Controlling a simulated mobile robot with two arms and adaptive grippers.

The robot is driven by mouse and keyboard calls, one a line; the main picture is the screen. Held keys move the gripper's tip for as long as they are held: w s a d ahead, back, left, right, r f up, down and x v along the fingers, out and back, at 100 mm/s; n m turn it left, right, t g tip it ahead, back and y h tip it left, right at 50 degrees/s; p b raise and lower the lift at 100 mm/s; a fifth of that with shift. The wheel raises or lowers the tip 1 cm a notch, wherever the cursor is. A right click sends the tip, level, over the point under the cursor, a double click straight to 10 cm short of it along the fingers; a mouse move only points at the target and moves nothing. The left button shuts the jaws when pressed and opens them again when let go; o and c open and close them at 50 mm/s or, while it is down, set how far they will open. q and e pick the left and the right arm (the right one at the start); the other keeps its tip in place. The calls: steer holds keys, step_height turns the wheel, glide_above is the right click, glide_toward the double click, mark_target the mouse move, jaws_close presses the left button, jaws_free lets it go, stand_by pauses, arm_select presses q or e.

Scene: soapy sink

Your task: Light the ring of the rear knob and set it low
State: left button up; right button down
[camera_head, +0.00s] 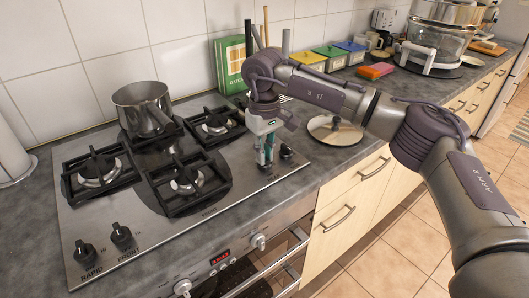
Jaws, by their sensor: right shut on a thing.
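The steel hob (75,225) has two black knobs at its front left, marked RAPID (84,252) and FRONT (123,237). Another black knob (286,152) shows at the right. My right gripper (265,160) points down just left of it and is shut on a knob there. The gripper mostly hides that knob, and its label cannot be read. The burners (187,181) sit under black grates. I can make out no flame on the rings in view. The left gripper is not in view.
A round lid (335,130) lies on the counter right of the hob. A green box (229,65) and several coloured-lidded containers (328,57) stand along the wall. A glass-bowled appliance (432,45) stands farther right.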

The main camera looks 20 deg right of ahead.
steer(key=c, duration=1.2)
jaws_free()
steer(key=shift+r, duration=0.1)
step_height(320, 180, up, 12)
